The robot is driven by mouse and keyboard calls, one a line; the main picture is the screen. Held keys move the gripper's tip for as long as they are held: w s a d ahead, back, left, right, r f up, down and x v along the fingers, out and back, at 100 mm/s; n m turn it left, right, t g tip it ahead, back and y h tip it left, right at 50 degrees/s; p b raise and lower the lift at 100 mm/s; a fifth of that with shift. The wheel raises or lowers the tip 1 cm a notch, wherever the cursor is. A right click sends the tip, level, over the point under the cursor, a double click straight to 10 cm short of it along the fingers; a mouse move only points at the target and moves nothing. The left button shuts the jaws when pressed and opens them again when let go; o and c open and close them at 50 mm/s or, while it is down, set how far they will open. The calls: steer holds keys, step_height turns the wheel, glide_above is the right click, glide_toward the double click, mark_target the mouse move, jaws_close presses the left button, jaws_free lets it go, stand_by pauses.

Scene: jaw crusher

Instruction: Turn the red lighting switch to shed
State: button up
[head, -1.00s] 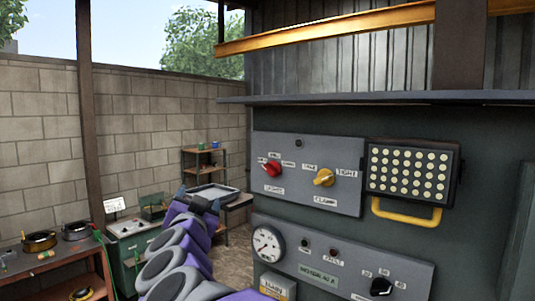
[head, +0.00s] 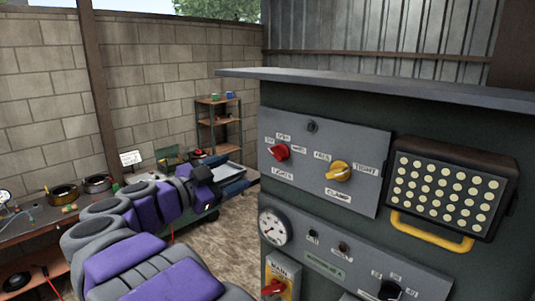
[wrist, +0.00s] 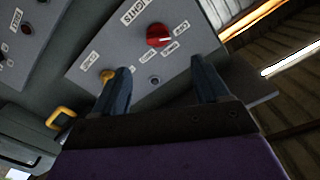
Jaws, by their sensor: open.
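The red lighting switch (head: 279,152) is a round knob at the left of the upper grey panel (head: 300,185), above a label reading LIGHTS. Small position labels sit above it, too small to read surely; its pointer's exact setting is unclear. In the wrist view the red switch (wrist: 158,36) appears beyond the fingertips, in the gap between them. My gripper (wrist: 161,65) is open and empty, apart from the switch. In the head view my gripper (head: 228,175) is left of the panel, its dark fingers pointing right.
A yellow clamp knob (head: 338,171) sits right of the red switch. A lamp (head: 448,188) with a yellow handle projects farther right. Below are a gauge (head: 273,227), a black knob (head: 390,290) and another red switch (head: 273,287). A ledge (head: 380,85) overhangs the panel.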

mark_target(274, 156)
steer(key=p+x, duration=0.1)
steer(key=x, duration=1.1)
steer(key=shift+s+d+r+p, duration=0.1)
steer(key=shift+d+p, duration=0.2)
steer(key=shift+d, duration=0.05)
steer(key=shift+w+d, duration=0.2)
steer(key=shift+w, duration=0.55)
steer(key=shift+d, duration=0.75)
steer(key=shift+a, duration=0.35)
steer(key=c, duration=0.8)
steer(key=shift+c, duration=1.2)
